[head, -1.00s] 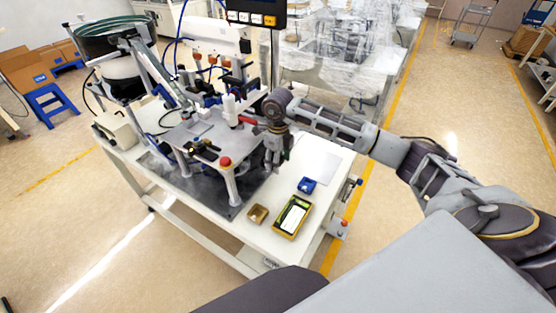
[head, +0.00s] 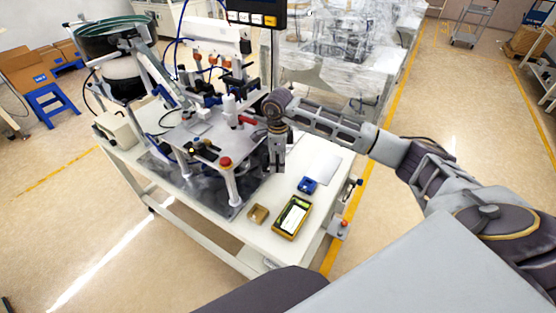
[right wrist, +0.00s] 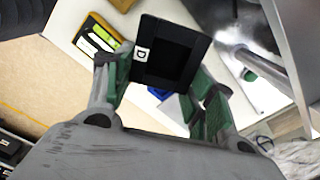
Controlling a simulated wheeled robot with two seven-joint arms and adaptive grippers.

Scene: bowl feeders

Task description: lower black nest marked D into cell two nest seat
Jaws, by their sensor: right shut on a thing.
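The black nest (right wrist: 180,68) is a square frame with a dark recess and a white label D. In the right wrist view it sits between the green-padded fingers of my right gripper (right wrist: 163,92), which is shut on it. In the head view my right gripper (head: 277,168) points down beside the right side of the feeder station, above the white table. The nest is too small and dark to make out clearly there. I cannot pick out the cell two nest seat in either view. My left gripper is not in view.
A yellow-edged tray (head: 292,217), a small brass-coloured box (head: 257,214) and a blue box (head: 307,185) stand on the table (head: 262,236). The station's raised plate with a red button (head: 225,162) and metal legs is close on the left. A pale sheet (head: 326,168) lies at right.

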